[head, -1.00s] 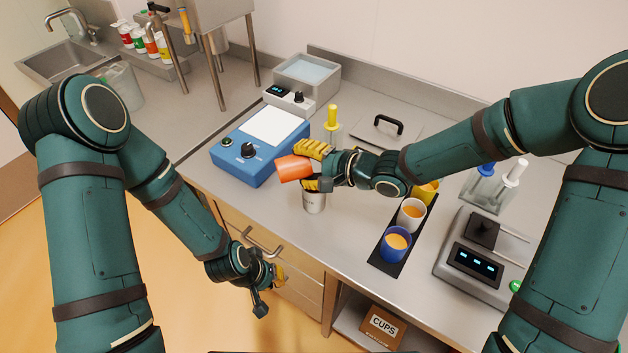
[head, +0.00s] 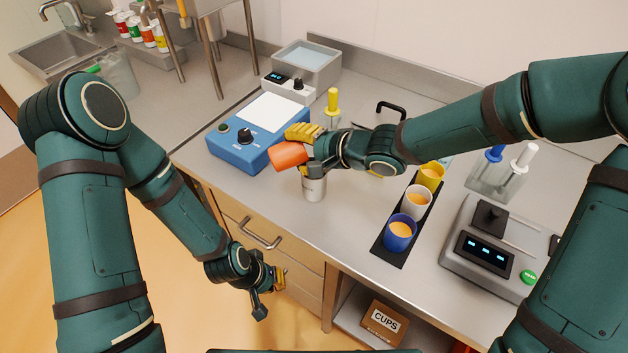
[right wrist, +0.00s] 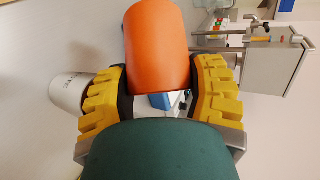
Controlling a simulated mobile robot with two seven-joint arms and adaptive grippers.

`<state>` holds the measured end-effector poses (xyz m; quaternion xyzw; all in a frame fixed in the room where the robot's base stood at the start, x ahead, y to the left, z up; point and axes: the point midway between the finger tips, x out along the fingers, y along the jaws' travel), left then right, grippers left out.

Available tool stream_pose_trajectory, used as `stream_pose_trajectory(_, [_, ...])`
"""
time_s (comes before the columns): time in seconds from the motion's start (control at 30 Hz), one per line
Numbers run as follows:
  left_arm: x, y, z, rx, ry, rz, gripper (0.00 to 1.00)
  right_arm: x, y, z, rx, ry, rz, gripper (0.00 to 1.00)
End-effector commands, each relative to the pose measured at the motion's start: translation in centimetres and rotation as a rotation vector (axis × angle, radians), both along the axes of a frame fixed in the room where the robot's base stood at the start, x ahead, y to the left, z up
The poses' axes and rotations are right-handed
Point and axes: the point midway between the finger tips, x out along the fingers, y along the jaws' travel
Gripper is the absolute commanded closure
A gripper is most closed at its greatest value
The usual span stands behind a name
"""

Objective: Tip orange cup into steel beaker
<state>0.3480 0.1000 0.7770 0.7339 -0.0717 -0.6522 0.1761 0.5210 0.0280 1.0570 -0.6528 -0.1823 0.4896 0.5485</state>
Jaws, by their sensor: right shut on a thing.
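The orange cup (head: 289,155) lies nearly on its side in my right gripper (head: 303,152), whose yellow fingers are shut on it. In the right wrist view the cup (right wrist: 158,45) sits between the two finger pads. The steel beaker (head: 314,188) stands upright on the counter just below the gripper; the gripper partly hides its top. The beaker (right wrist: 68,92) also shows at the left of the right wrist view. The cup's mouth and contents are not visible. My left gripper (head: 279,279) hangs low in front of the drawers, away from the cup; its opening is unclear.
A blue device (head: 238,151) with a white top stands left of the beaker. Blue (head: 399,235), white (head: 417,203) and yellow (head: 431,175) cups stand in a dark strip to the right. Bare counter lies in front of the beaker.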

Motion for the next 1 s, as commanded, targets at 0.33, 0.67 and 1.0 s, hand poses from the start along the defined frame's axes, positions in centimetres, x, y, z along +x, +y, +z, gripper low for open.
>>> stream_pose_trajectory(0.33, [-0.4, -0.1, -1.2, -0.002, 0.010, -0.008, 1.00, -0.1, 0.7, -0.1, -0.122, -0.037, 0.000, 0.81])
stream_pose_trajectory(0.67, [-0.3, -0.1, -3.6, -0.001, 0.005, -0.008, 1.00, -0.2, 1.2, -1.0, -0.324, -0.102, 0.000, 0.81])
stream_pose_trajectory(1.0, [0.5, 0.0, -7.2, 0.002, -0.012, -0.004, 1.00, -0.3, 1.4, -1.5, -0.486, -0.148, -0.001, 0.81])
